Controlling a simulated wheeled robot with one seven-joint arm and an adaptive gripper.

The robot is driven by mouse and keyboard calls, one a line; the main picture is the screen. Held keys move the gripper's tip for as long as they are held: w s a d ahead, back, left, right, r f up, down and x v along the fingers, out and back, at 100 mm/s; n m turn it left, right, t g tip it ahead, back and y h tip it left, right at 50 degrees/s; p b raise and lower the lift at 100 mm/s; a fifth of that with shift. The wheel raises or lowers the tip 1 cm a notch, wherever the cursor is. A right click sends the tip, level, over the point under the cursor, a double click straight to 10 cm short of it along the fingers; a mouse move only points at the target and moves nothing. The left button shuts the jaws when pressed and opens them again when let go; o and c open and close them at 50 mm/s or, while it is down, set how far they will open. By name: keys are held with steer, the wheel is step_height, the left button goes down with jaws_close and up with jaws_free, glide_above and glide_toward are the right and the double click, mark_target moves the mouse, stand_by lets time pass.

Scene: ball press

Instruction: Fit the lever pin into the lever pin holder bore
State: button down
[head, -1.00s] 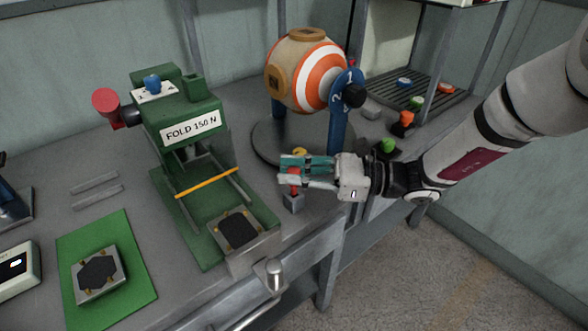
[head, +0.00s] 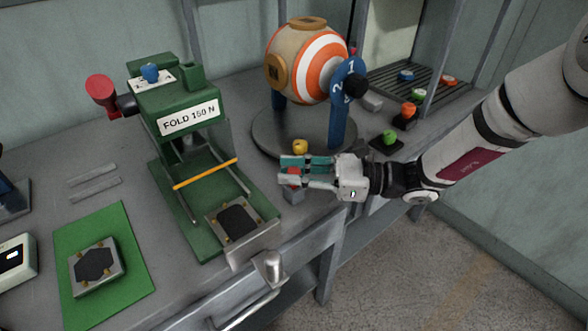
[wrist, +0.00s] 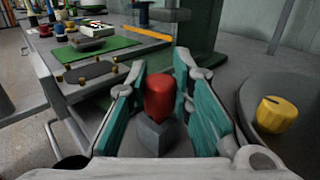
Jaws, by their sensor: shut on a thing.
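The red pin, which I take for the lever pin (wrist: 160,97), stands upright between the teal pads of my gripper (wrist: 160,110) in the wrist view. My gripper is shut on it. In the head view my gripper (head: 291,171) reaches in from the right, low over the bench edge, and hides most of the pin. A small grey block (wrist: 154,135) is right below the pin; it also shows under the fingers in the head view (head: 293,197). I cannot tell whether the pin is seated in the block. No bore is visible.
The green press (head: 190,125) with an orange bar (head: 206,173) stands left of my gripper. The striped ball (head: 318,68) is on a round dark base (head: 272,135) behind it. A yellow knob (head: 300,146) and a green knob (head: 389,137) are close by.

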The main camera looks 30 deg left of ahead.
steer(key=shift+f, duration=0.6)
steer(key=c, duration=1.3)
jaws_free()
steer(key=shift+c, duration=0.2)
steer(key=v, duration=1.2)
steer(key=shift+r, duration=0.1)
